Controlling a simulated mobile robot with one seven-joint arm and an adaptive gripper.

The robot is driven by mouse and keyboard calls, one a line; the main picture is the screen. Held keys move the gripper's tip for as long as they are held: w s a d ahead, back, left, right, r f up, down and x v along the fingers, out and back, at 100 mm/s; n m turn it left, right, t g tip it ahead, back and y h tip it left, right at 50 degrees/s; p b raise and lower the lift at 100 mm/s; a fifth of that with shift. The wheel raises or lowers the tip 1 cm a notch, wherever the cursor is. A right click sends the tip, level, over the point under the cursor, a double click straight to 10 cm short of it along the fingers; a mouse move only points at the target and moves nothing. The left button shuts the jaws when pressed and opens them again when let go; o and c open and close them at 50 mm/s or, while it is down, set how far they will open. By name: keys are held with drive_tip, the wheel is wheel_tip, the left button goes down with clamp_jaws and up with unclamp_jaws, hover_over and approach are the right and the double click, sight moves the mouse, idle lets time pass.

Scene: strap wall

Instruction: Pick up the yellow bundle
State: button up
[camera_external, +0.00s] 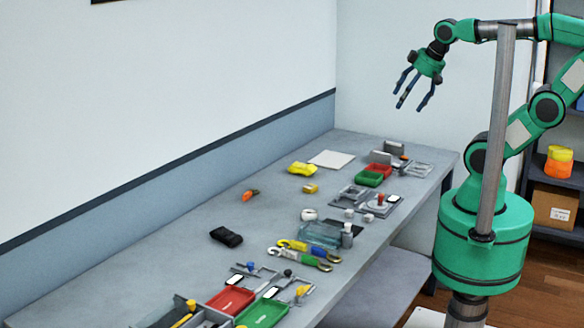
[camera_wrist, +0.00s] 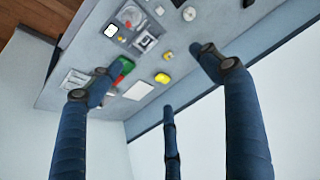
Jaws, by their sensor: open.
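The yellow bundle (camera_external: 302,169) lies on the grey table near its far end, beside a white sheet. It also shows in the wrist view (camera_wrist: 163,78), between and beyond my fingers. A smaller yellow piece (camera_external: 311,188) lies close to it on the table. My gripper (camera_external: 409,100) has three dark blue fingers. It is open and empty, high above the far right part of the table and well away from the bundle. Nothing hides the bundle.
A white sheet (camera_external: 331,159) lies just behind the bundle. Red and green trays (camera_external: 369,180) and grey fixtures (camera_external: 353,194) stand to its right. An orange-and-black item (camera_external: 250,195) and black strap (camera_external: 226,237) lie nearer. The table left of the bundle is bare, below the wall.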

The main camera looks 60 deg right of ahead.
drive_tip(key=shift+w+r, duration=0.1)
drive_tip(key=shift+w, duration=0.05)
drive_tip(key=n+g+b, duration=0.1)
drive_tip(key=g+b, duration=0.2)
drive_tip(key=g, duration=0.3)
hover_over(303, 164)
wheel_tip(303, 164, down, 28)
drive_tip(key=f, duration=0.1)
drive_tip(key=shift+w+d+r, duration=0.15)
drive_tip(key=shift+d+r, duration=0.05)
drive_tip(key=shift+r, duration=0.05)
drive_tip(key=shift+f+b, duration=0.8)
drive_tip(key=shift+f, duration=3.5)
